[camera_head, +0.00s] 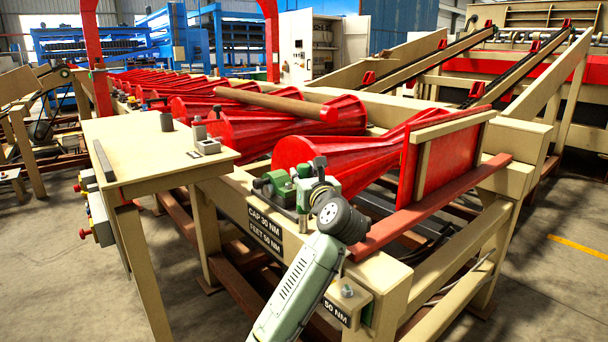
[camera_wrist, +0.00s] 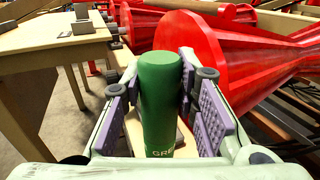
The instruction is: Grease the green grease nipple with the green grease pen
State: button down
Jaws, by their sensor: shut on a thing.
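The green grease pen (camera_wrist: 160,105) is a thick dark green cylinder with pale lettering near its lower end in the wrist view. My gripper (camera_wrist: 160,72) is shut on it, with purple pads on both sides. In the head view my gripper (camera_head: 303,182) is over the near end of the beige frame, close to the labels. Dark green shapes show just left of my fingers there; I cannot tell which are pen and which are fittings. I cannot make out the green grease nipple in either view, nor whether the pen's tip touches anything.
Red tapered rollers (camera_head: 335,155) lie right behind my gripper. A red-brown rail (camera_head: 435,205) and a red panel (camera_head: 450,155) stand to the right. A beige table (camera_head: 135,150) with small metal parts is at left. The floor at right is clear.

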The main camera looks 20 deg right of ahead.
jog(key=shift+f, duration=0.15)
jog(key=shift+r+p, duration=0.65)
jog(key=shift+p, duration=0.05)
dwell(0.4)
